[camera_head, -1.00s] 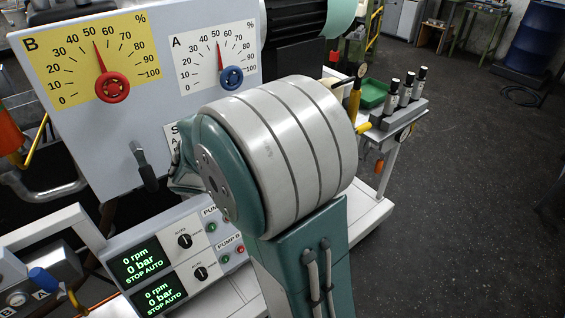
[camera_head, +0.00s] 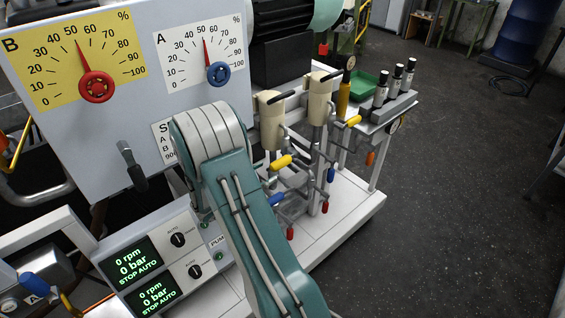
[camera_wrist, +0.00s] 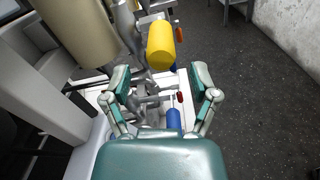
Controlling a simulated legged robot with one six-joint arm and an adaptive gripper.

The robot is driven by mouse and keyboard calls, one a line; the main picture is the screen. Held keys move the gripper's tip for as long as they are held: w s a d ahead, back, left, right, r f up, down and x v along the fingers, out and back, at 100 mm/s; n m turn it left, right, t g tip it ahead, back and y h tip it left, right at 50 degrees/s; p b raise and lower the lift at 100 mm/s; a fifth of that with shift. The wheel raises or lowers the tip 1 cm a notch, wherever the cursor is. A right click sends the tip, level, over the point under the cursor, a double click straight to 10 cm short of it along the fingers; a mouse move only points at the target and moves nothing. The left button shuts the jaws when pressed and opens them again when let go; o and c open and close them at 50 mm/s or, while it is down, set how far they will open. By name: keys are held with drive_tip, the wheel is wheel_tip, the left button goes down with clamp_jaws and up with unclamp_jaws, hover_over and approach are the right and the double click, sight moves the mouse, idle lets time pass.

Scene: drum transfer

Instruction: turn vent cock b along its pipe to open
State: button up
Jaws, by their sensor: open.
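My gripper (camera_wrist: 160,85) is open and empty in the wrist view; my arm hides it in the head view. A thick yellow handle (camera_wrist: 161,45) lies just beyond the fingertips, apart from them. Past the open jaws, lower down, are a blue handle (camera_wrist: 173,118) and a red handle (camera_wrist: 180,97). In the head view, two beige cylinders stand over pipework with a left yellow handle (camera_head: 281,162) and a right yellow handle (camera_head: 353,121). Blue handles (camera_head: 331,175) and red handles (camera_head: 290,233) sit below. No label shows which is vent cock b.
The panel with dials B (camera_head: 70,62) and A (camera_head: 200,45) stands left of the pipework. A pump control box (camera_head: 165,262) is below it. A rack of dark-capped bottles (camera_head: 390,100) and a green tray (camera_head: 363,85) are at right.

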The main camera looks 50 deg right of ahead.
sight(283, 162)
drive_tip(key=d, duration=0.6)
drive_tip(key=shift+s+d, duration=0.4)
drive_tip(key=shift+c, duration=0.3)
clamp_jaws()
